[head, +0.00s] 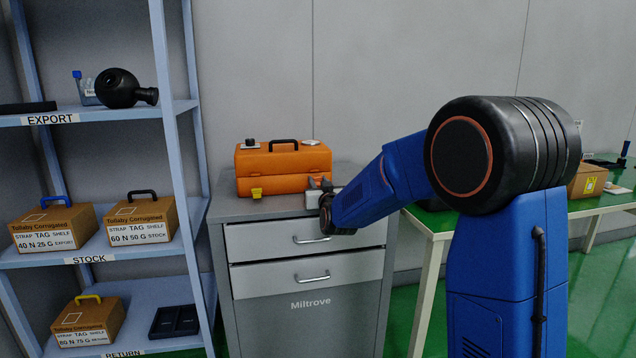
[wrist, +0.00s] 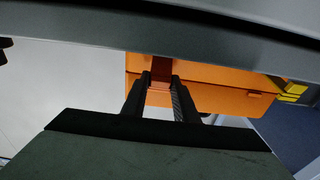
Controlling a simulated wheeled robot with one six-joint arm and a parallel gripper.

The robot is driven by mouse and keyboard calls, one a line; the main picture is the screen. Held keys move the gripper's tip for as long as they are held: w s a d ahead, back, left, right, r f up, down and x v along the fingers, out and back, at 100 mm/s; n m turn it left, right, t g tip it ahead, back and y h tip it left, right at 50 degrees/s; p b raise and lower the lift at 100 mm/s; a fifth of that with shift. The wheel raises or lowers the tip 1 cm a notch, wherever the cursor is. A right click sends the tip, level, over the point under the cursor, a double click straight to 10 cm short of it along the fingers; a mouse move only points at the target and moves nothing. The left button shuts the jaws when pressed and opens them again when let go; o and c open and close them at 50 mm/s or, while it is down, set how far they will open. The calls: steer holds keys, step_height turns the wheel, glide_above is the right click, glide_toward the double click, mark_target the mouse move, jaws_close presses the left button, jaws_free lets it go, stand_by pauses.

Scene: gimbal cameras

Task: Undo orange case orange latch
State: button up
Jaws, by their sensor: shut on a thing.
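The orange case (head: 283,168) stands upright with its lid down on top of the grey cabinet, with a dark handle on top. A yellow latch (head: 256,193) is low on its front left; it also shows at the right of the wrist view (wrist: 293,90). My gripper (head: 320,184) is at the case's front right corner. In the wrist view my gripper's fingers (wrist: 163,92) are shut on a darker orange-brown piece, the orange latch (wrist: 161,72), against the case front. The fingers hide part of the latch. The head view does not show the latch, hidden by my gripper.
The grey cabinet (head: 308,285) has two drawers with handles, both shut. A shelf rack (head: 172,150) with labelled boxes stands at the left. A table (head: 430,222) stands behind my arm at the right. A small dark knob and a pale disc sit on the case lid.

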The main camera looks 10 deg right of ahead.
steer(key=shift+s+f+t, duration=0.15)
steer(key=shift+f+t, duration=0.35)
steer(key=shift+t, duration=0.5)
steer(key=o, duration=0.9)
steer(key=shift+o, duration=0.2)
steer(key=shift+s, duration=0.1)
steer(key=v, duration=1.7)
steer(key=shift+s+f, duration=0.15)
steer(key=shift+f, duration=0.05)
